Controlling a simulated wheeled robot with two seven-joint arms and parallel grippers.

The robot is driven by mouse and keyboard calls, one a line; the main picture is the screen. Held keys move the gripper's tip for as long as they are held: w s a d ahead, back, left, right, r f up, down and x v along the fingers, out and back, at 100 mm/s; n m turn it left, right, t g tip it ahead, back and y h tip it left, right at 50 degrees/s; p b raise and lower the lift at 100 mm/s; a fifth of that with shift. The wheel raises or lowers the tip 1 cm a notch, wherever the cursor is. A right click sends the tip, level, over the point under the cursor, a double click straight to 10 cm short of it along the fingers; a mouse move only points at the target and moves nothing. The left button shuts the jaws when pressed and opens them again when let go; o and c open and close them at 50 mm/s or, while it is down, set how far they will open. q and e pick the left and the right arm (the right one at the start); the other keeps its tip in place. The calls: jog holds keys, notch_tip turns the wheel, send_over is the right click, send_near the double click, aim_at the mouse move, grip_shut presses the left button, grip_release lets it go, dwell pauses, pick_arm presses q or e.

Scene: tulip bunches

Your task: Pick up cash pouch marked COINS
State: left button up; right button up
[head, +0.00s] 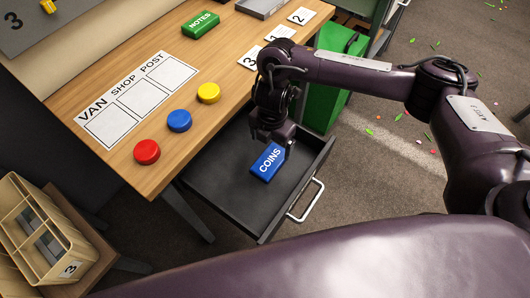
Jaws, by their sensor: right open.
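The blue cash pouch marked COINS (267,163) lies in the open dark drawer (221,198) below the table top. My right gripper (271,144) is open and points down at the upper end of the pouch. One finger shows beside the pouch's right side. The other finger is hard to make out, and I cannot tell if either touches the pouch. My left gripper is not in view.
The wooden table (118,158) holds a green NOTES pouch (201,25), red (147,151), blue (179,120) and yellow (208,93) discs, and numbered cards. The drawer's metal handle (307,201) sticks out. A beige crate (40,234) stands lower left. A green bin (330,85) stands behind the arm.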

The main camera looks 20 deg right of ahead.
aim_at(270, 160)
jog(key=f, duration=0.2)
jog(key=s+f+b, duration=0.1)
jog(key=shift+s+a+f, duration=0.15)
jog(key=shift+s+f, duration=0.05)
jog(key=shift+f, duration=0.2)
notch_tip(270, 160, down, 2)
jog(key=shift+w+a+f+b, duration=0.15)
jog(key=shift+f+b, duration=0.1)
jog(key=shift+b, duration=0.45)
jog(key=shift+f, duration=0.4)
jog(key=c, duration=0.6)
jog(key=shift+c, duration=1.3)
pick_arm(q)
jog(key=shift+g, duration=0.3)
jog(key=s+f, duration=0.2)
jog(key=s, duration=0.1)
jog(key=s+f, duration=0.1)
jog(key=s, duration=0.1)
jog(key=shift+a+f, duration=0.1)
pick_arm(e)
jog(key=shift+w, duration=0.1)
jog(key=c, duration=0.3)
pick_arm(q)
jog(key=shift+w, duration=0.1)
pick_arm(e)
jog(key=shift+r, duration=0.1)
jog(key=shift+c, duration=0.2)
